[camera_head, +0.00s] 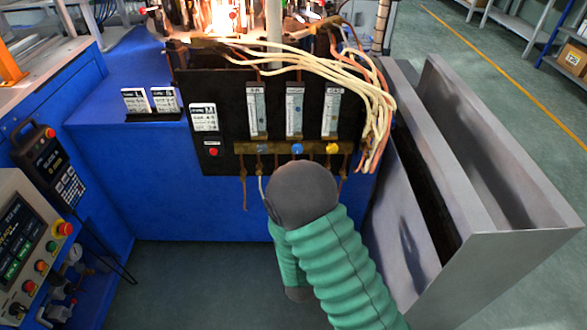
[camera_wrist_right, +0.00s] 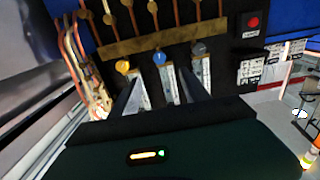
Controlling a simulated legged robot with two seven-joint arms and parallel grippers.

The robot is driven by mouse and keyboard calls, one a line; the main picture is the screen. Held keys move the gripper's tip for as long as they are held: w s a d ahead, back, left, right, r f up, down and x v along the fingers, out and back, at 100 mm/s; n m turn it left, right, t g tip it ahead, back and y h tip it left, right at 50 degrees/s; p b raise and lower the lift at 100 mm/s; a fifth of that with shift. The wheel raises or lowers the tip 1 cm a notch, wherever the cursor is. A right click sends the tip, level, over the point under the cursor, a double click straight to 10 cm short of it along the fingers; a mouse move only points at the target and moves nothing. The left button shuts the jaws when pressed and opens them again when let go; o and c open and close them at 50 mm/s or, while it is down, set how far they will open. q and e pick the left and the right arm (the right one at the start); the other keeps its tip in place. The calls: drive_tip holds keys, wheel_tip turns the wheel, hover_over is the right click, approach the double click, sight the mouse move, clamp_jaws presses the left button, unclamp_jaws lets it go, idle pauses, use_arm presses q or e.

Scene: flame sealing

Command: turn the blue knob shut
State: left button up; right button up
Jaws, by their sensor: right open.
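The blue knob (camera_head: 297,149) is on a brass bar on the black panel, between a dark grey knob (camera_head: 261,149) and a yellow knob (camera_head: 332,148). In the right wrist view the panel appears upside down, and the blue knob (camera_wrist_right: 159,58) shows just beyond and between the fingertips of my right gripper (camera_wrist_right: 160,74). The gripper is open with nothing between its fingers; I see no contact with the knob. In the head view my green-sleeved right arm stands just below the knobs and its dark wrist hides the gripper. My left gripper is not in view.
Flow tubes (camera_head: 294,111) rise above the knobs. Pale and copper hoses (camera_head: 375,110) loop down the panel's right side. A red button (camera_head: 213,152) is at the lower left. A grey metal bin (camera_head: 480,220) stands at the right. A flame glows at the top.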

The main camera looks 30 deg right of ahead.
approach(297, 151)
drive_tip(key=b+x, duration=0.2)
drive_tip(key=x, duration=0.5)
drive_tip(key=shift+w+d, duration=0.15)
drive_tip(key=shift+w, duration=0.15)
drive_tip(key=shift+w+d+f, duration=0.1)
drive_tip(key=shift+w+d, duration=0.05)
drive_tip(key=shift+d, duration=0.25)
drive_tip(key=shift+a, duration=0.2)
drive_tip(key=c, duration=0.6)
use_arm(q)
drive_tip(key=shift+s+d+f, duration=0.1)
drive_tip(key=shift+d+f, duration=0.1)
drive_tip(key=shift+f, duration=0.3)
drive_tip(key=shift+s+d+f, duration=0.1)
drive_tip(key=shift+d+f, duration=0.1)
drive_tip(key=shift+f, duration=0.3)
use_arm(e)
clamp_jaws()
